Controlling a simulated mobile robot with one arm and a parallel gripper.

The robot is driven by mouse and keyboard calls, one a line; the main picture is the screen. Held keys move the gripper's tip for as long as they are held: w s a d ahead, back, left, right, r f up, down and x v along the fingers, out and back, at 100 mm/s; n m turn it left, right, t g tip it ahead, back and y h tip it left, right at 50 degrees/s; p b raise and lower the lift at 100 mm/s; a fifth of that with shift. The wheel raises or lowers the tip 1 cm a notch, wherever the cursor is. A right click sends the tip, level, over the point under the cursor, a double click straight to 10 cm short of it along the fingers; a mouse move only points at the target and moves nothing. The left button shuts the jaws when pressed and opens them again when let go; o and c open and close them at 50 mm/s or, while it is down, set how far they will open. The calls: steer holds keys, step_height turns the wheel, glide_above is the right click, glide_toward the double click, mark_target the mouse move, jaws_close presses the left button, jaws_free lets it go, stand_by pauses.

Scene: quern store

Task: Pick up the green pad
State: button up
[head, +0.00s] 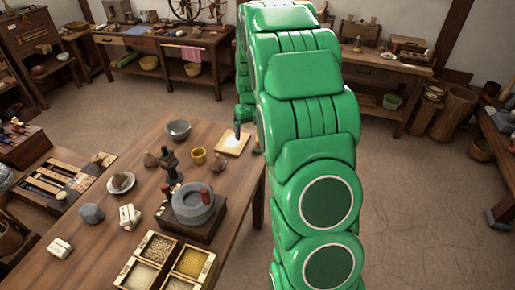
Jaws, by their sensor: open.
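I cannot make out a green pad on the table; my arm hides part of the view. My gripper (246,138) is green and is mostly hidden behind my arm. It is open, over the far right edge of the wooden table (100,248). One finger shows above the right side of a flat, pale tan square board (229,146) with a bright spot on it. I cannot tell whether the finger touches the board or what lies between the fingers.
A grey quern (193,207) and a divided grain box (150,262) are nearer.

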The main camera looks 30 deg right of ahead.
glide_above(258, 140)
steer(key=s, duration=0.1)
steer(key=shift+t, duration=0.4)
step_height(258, 140, down, 10)
steer(key=shift+s+d+f, duration=0.1)
steer(key=shift+s+f, duration=0.05)
steer(key=shift+f, duration=0.05)
steer(key=shift+w+f, duration=0.2)
steer(key=shift+f, duration=1)
steer(key=shift+w+f, duration=0.25)
steer(key=shift+f, duration=0.65)
steer(key=shift+w+f, duration=0.2)
steer(key=shift+f, duration=0.65)
steer(key=shift+w+f, duration=0.25)
steer(key=shift+f, duration=0.65)
steer(key=c, duration=0.9)
